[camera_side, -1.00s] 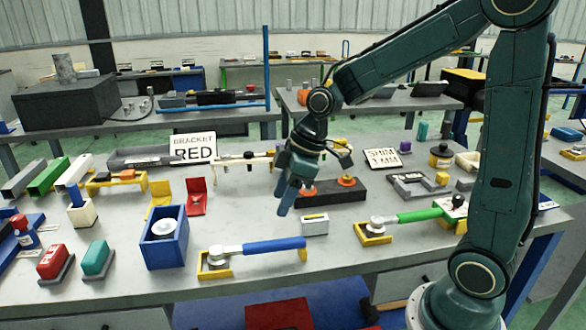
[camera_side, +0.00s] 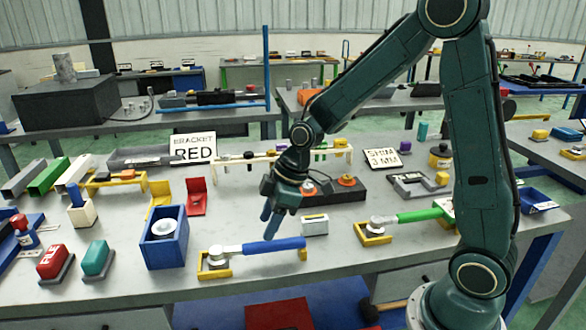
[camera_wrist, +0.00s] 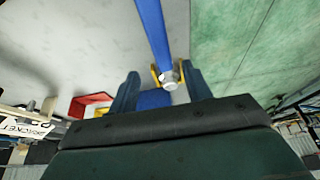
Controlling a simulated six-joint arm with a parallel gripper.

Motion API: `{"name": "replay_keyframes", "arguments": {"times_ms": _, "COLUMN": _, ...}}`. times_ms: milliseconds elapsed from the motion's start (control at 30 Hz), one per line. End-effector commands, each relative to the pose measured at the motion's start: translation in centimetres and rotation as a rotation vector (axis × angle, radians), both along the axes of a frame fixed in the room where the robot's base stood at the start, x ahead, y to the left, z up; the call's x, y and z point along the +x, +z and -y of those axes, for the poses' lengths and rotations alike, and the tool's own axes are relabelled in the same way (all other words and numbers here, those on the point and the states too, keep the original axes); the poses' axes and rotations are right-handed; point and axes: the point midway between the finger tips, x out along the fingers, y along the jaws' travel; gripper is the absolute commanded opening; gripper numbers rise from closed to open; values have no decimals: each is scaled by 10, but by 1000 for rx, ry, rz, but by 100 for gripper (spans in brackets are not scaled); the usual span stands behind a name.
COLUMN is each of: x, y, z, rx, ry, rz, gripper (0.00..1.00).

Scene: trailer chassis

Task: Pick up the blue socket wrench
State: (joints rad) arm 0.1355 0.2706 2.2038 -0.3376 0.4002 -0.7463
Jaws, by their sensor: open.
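The blue socket wrench (camera_side: 273,245) lies across a low yellow cradle (camera_side: 217,272) near the bench's front edge. Its silver head is at the left and its blue handle points right. In the wrist view the blue handle (camera_wrist: 152,30) runs from the top edge down to the silver head (camera_wrist: 170,80), between the fingers in the picture. My gripper (camera_side: 270,222) is open and empty, fingers pointing down just above the handle in the side view. Both fingers also show in the wrist view (camera_wrist: 162,74). Contact with the wrench cannot be made out.
A blue bin (camera_side: 163,252) stands left of the wrench. A small white box (camera_side: 314,226) sits behind the handle's right end. A green-handled wrench (camera_side: 418,215) rests in another yellow holder at right. A dark block with orange discs (camera_side: 335,195) lies behind my gripper.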

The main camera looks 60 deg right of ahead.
Motion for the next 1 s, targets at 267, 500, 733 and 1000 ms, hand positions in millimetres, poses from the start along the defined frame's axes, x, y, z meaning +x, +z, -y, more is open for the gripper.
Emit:
{"name": "replay_keyframes", "arguments": {"times_ms": 267, "x": 7, "y": -25, "z": -8, "rx": 0, "ry": 1, "rz": -3, "gripper": 49}}
{"name": "replay_keyframes", "arguments": {"times_ms": 500, "x": 8, "y": -29, "z": -9, "rx": 0, "ry": 0, "rz": 0, "gripper": 49}}
{"name": "replay_keyframes", "arguments": {"times_ms": 733, "x": 9, "y": -35, "z": -11, "rx": 0, "ry": 1, "rz": -3, "gripper": 49}}
{"name": "replay_keyframes", "arguments": {"times_ms": 1000, "x": 15, "y": -59, "z": -21, "rx": -1, "ry": 1, "rz": -3, "gripper": 49}}
